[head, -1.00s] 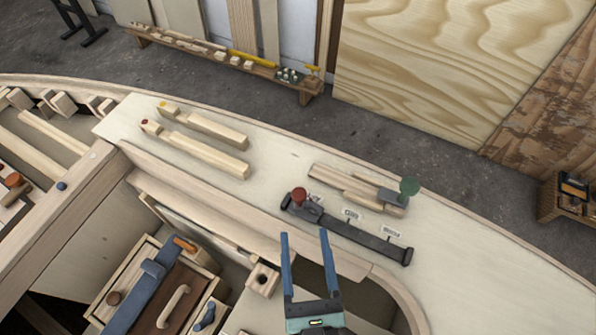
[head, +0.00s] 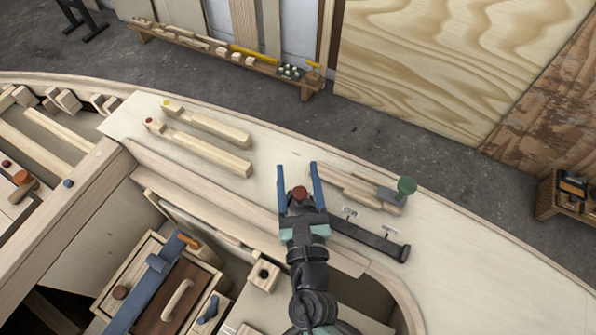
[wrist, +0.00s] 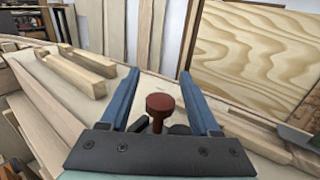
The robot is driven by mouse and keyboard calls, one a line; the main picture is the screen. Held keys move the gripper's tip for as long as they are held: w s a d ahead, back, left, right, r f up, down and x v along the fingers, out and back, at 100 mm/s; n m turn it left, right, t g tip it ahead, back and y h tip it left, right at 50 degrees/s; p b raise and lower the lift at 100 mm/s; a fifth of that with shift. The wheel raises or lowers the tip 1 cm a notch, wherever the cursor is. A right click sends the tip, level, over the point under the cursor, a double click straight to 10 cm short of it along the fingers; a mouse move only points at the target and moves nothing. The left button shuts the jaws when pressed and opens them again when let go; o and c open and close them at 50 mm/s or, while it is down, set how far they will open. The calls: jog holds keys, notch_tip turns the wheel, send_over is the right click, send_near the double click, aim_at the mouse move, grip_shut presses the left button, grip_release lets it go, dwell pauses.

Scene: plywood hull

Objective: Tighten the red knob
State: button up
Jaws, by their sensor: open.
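The red knob (head: 299,193) stands upright at the left end of a dark metal bar (head: 368,239) lying on the pale plywood deck. My gripper (head: 296,166) is open, its two blue fingers one on each side of the knob in the head view. In the wrist view the red knob (wrist: 160,103) shows its round top and stem between the fingers (wrist: 160,75), with a gap on both sides. The gripper body hides the knob's base and the left part of the bar.
Two small labels lie by the bar. Two notched wooden blocks (head: 199,147) lie to the left. An open-topped box (head: 165,290) with tools sits below. The right deck is clear.

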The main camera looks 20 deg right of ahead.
jog(key=shift+w, duration=0.1)
jog(key=shift+c, duration=0.3)
grip_shut()
jog(key=shift+d+r+h+p, duration=0.15)
jog(key=shift+h+p, duration=0.15)
jog(key=shift+p, duration=0.15)
jog(key=shift+m+h+p, duration=0.3)
jog(key=shift+m+p, duration=0.1)
jog(key=m+g+h+p, duration=0.2)
jog(key=shift+d+r+h, duration=0.15)
jog(key=shift+d+h, duration=0.05)
jog(key=shift+h, duration=0.2)
jog(key=m+g+h, duration=0.1)
jog(key=m+g+h+p, duration=0.1)
jog(key=m+g+h, duration=0.1)
jog(key=h, duration=0.1)
jog(key=shift+s+d+f+p, duration=0.25)
jog(key=shift+s+d+p, duration=0.05)
jog(key=shift+s+d, duration=0.1)
jog(key=shift+s+d+m+g+h, duration=0.1)
jog(key=shift+s+m+g+h, duration=0.1)
jog(key=shift+m+g+h, duration=0.6)
jog(key=shift+s+d+m+g+h, duration=0.15)
jog(key=shift+m+g+h, duration=0.25)
jog(key=shift+m+g, duration=0.65)
jog(key=shift+s+g, duration=0.1)
jog(key=shift+g, duration=0.35)
